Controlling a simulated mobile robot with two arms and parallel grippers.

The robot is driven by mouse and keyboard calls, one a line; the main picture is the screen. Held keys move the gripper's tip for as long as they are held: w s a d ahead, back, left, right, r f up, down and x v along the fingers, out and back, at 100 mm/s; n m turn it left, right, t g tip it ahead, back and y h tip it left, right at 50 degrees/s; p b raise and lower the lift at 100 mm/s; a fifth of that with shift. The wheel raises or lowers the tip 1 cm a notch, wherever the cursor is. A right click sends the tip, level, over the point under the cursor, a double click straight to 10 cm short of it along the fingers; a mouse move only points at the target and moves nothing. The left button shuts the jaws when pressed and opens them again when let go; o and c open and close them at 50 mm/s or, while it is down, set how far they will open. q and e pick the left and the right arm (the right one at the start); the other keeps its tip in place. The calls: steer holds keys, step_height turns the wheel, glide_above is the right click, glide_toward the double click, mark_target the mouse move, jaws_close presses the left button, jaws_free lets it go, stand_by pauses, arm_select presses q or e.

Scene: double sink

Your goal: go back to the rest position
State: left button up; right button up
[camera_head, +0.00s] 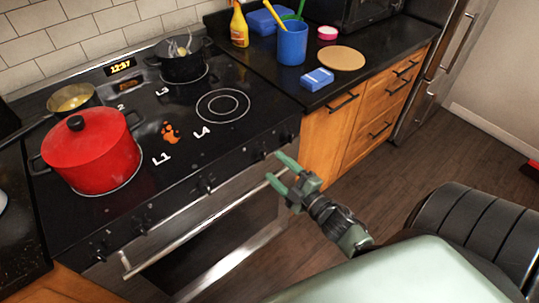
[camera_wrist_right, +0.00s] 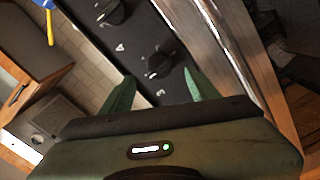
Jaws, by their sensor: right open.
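My right gripper (camera_head: 279,174) is in front of the stove, near the right end of the oven handle. Its two green fingers are apart with nothing between them. In the right wrist view, the open fingers (camera_wrist_right: 160,95) point at the stove's front panel, with its black knobs (camera_wrist_right: 160,62) just beyond them. I cannot tell whether a finger touches the stove. My left gripper is not in view.
The stove (camera_head: 130,222) bears a red lidded pot (camera_head: 92,155), a black pot (camera_head: 180,66) and a small pan (camera_head: 73,98). The counter at right holds a blue cup (camera_head: 292,45), a yellow bottle (camera_head: 239,26) and a round board (camera_head: 342,59). Open floor (camera_head: 420,158) lies at right.

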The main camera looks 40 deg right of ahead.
steer(key=shift+s+d, duration=0.1)
steer(key=shift+s, duration=0.85)
steer(key=s+a+f+m+g+h, duration=0.1)
steer(key=s+f+m+g, duration=0.2)
steer(key=f, duration=0.7)
steer(key=s+a+f+m+g, duration=0.1)
steer(key=s+f+m+g, duration=0.3)
steer(key=f, duration=0.7)
steer(key=s+a+f+g+h, duration=0.15)
steer(key=s+f, duration=0.35)
steer(key=f, duration=0.5)
steer(key=s+a+f+m+g, duration=0.1)
steer(key=s+a+f+g, duration=0.1)
steer(key=s+f, duration=0.3)
steer(key=s+a+f+m+g, duration=0.1)
steer(key=s+f, duration=0.4)
steer(key=s, duration=0.6)
steer(key=s+a+f+m+g, duration=0.1)
steer(key=s+a+f+g, duration=0.2)
steer(key=s, duration=0.5)
steer(key=shift+s+f+m+g+y, duration=0.2)
steer(key=shift+f+m+g+y, duration=0.25)
steer(key=shift+f+g, duration=0.65)
steer(key=shift+a+r, duration=0.1)
steer(key=shift+r, duration=0.1)
